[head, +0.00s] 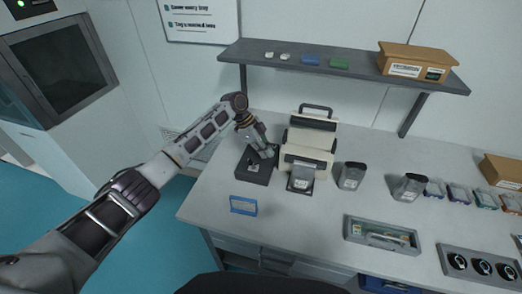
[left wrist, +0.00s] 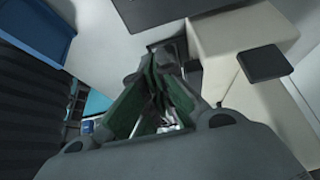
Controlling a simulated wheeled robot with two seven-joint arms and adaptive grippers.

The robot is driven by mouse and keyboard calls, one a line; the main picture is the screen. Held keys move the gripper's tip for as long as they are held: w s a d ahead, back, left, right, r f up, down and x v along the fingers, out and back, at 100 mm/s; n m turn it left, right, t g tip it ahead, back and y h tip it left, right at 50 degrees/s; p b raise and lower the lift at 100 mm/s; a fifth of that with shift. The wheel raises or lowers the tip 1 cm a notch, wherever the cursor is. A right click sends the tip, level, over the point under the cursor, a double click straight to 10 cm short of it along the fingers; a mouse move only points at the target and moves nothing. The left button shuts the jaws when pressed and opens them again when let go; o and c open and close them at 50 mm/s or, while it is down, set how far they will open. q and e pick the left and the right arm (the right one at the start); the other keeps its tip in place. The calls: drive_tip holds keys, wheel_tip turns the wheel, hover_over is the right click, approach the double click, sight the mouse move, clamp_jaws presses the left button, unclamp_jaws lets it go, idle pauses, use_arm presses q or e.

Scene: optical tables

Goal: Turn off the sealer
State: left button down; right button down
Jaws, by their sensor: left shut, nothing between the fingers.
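The sealer looks to be the cream machine (head: 308,151) with a dark carry handle, standing on the white table below the shelf. A pale cream body with a black tab also fills the right of the left wrist view (left wrist: 222,48), close beside the fingers. My left gripper (head: 268,153) is shut and empty. It points down just left of the machine, over a low black box (head: 247,175). In the left wrist view its fingertips (left wrist: 160,58) meet, with green inner pads. I cannot tell whether they touch the machine, and I cannot make out a switch. My right gripper is not in view.
A grey shelf (head: 340,70) overhangs the back of the table. Grey containers (head: 351,177) stand right of the machine, with a tray (head: 381,235) in front of them. A blue-framed card (head: 243,206) is near the front left edge. The front middle is clear.

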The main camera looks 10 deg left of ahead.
use_arm(q)
drive_tip(key=w+a+r+b, duration=0.1)
drive_tip(key=a+r+b, duration=0.1)
drive_tip(key=a+r, duration=0.4)
drive_tip(key=shift+w+a+r+b, duration=0.2)
drive_tip(key=shift+a+r+b, duration=0.1)
drive_tip(key=shift+a, duration=0.5)
